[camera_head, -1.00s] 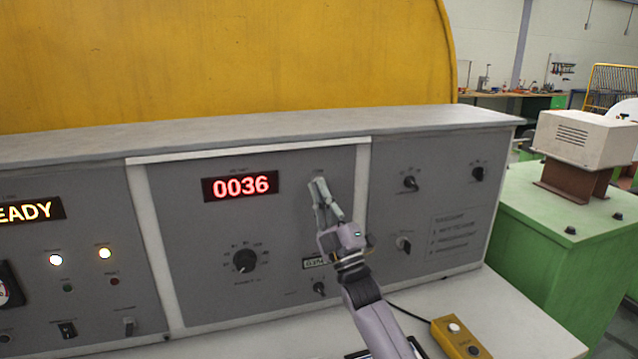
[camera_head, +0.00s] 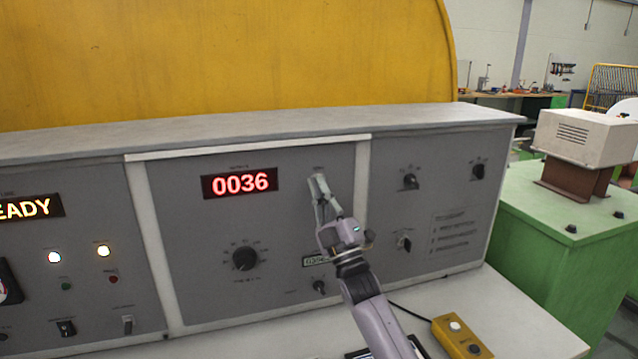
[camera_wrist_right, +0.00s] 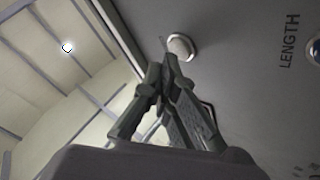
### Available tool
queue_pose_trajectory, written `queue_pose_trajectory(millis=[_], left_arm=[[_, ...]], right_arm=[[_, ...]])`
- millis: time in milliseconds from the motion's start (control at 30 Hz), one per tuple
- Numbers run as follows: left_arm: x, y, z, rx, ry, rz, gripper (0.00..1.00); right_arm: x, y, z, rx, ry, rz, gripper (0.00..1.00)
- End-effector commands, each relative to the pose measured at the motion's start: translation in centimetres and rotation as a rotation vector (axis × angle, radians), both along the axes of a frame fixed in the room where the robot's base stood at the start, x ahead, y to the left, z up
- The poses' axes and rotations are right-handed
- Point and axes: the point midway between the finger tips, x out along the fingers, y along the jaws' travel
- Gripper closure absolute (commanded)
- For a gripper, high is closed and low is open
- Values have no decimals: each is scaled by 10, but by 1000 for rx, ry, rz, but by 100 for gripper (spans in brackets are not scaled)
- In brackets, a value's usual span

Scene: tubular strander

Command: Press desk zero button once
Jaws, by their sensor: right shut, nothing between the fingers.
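The grey control desk panel (camera_head: 290,210) shows a red display (camera_head: 239,183) reading 0036. My right gripper (camera_head: 318,180) is shut and empty, its fingertips at the upper part of the panel, right of the display. In the right wrist view my gripper (camera_wrist_right: 162,72) has its tips just below a round, silver-rimmed button (camera_wrist_right: 181,46). Its label cannot be read, and whether the tips touch it cannot be told. In the head view the fingers cover this spot. My left gripper is not in view.
More knobs (camera_head: 410,181) are on the right panel. A yellow button box (camera_head: 462,338) lies on the desktop. A green machine (camera_head: 560,240) stands at right.

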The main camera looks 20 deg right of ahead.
Motion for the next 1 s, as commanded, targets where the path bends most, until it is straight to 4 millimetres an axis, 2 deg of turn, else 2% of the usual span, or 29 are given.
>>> queue_pose_trajectory(millis=[1000], left_arm=[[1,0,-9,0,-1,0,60]], right_arm=[[8,0,-1,-1,0,-1,100]])
